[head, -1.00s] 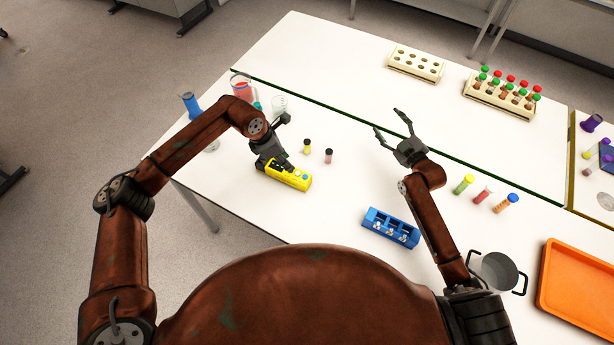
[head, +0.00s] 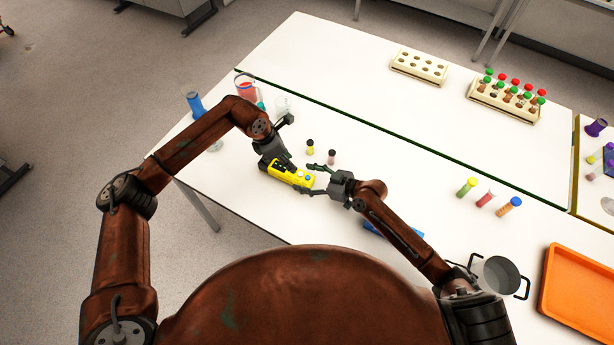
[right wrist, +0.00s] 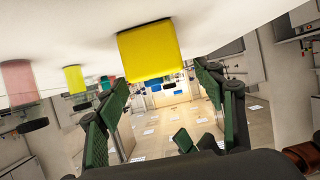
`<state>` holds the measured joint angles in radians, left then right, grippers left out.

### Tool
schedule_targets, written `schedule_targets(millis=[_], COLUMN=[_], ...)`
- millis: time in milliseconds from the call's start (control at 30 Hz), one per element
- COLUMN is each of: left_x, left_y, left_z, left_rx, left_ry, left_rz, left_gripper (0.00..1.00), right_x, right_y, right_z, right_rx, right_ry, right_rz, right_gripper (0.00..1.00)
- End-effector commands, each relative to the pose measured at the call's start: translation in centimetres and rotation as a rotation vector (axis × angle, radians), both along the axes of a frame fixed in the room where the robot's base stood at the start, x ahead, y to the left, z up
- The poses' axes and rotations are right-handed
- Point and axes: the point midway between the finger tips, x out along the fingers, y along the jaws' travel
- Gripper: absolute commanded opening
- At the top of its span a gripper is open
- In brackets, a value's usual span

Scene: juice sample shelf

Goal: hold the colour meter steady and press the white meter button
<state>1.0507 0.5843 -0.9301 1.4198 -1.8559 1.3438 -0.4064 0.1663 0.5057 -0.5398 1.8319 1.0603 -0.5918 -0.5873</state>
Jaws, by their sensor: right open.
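The yellow colour meter (head: 291,175) lies on the white table in the head view, with a small blue spot on its top. My left gripper (head: 272,163) is at its left end and appears shut on it from above. My right gripper (head: 304,178) is open, its fingers pointing left, one on each side of the meter's right end. In the right wrist view the meter's yellow end (right wrist: 150,52) shows between and beyond the open fingers. I cannot make out the white button in either view.
Two small dark-capped vials, one yellow (head: 310,148) and one pink (head: 331,158), stand just behind the right gripper. A blue rack (head: 375,230) is partly hidden under my right arm. Beakers stand behind my left arm. Several capped tubes stand at the right.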

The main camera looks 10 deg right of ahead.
Motion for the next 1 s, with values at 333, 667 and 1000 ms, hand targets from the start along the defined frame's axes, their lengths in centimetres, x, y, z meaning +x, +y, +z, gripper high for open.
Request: schedule_targets(millis=[333,667,1000], left_x=[0.0,0.0,0.0], left_y=[0.0,0.0,0.0], left_z=[0.0,0.0,0.0], left_rx=[0.000,0.000,0.000], left_ry=[0.000,0.000,0.000], left_rz=[0.000,0.000,0.000], left_gripper=[0.29,0.29,0.29], right_x=[2.5,4.0,4.1], right_y=[3.6,5.7,5.7], right_z=[-1.6,-2.8,-2.9], right_rx=[0.002,0.000,-0.001], right_ry=[-0.001,-0.002,-0.003], right_rz=[0.000,-0.001,-0.001], right_gripper=[0.62,0.62,0.57])
